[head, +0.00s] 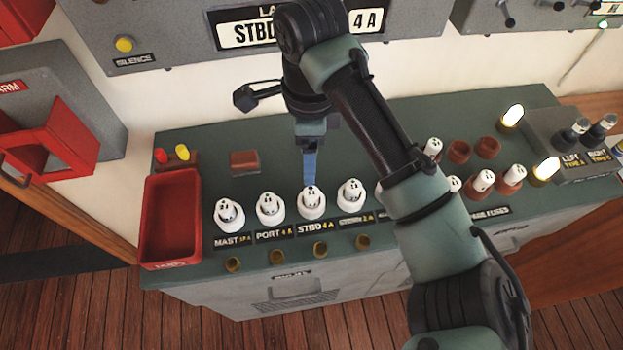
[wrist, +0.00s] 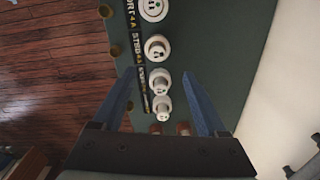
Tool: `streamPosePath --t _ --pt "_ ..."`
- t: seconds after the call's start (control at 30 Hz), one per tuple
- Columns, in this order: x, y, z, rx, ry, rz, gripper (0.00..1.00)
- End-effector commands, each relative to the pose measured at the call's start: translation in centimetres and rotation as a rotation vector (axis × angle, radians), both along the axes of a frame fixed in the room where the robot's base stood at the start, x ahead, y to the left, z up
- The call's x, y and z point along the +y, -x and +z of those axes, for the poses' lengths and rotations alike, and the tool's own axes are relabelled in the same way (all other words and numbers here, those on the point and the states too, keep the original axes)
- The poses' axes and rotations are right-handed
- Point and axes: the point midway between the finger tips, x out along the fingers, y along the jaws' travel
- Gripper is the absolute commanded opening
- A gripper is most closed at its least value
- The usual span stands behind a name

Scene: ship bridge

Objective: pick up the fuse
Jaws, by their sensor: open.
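A row of white fuses in round white holders stands on the green console top. The fuse labelled STBD 4A (head: 311,203) is third from the left, upright in its holder; it also shows in the wrist view (wrist: 157,47). My gripper (head: 310,183) points down, its blue fingers overlapping the top of that fuse in the head view. In the wrist view my gripper (wrist: 158,77) is open and empty, with the row running between its fingers. Whether the fingertips are above or behind the fuse, I cannot tell. The sign STBD 4 A (head: 247,34) is partly hidden by my arm.
The MAST fuse (head: 229,215), PORT fuse (head: 270,208) and a 2 A fuse (head: 351,193) stand close beside it. A red tray (head: 147,225) lies at the left. Spare fuses in brown holders (head: 510,180) stand at the right, partly behind my arm.

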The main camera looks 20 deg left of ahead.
Motion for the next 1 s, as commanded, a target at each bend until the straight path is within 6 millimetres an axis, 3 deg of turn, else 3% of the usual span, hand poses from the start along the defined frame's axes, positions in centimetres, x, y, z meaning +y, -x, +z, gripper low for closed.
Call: streamPosePath --t 0.13,0.4,0.77,1.0 --pt "-0.7 0.3 -1.0 0.026 0.025 -0.032 0.76" --pt "-0.7 0.3 -5.9 0.024 0.024 -0.032 0.76" --pt "-0.5 0.1 -9.0 0.022 0.025 -0.030 0.76" --pt "-0.3 0.0 -12.3 0.022 0.022 -0.028 0.76"
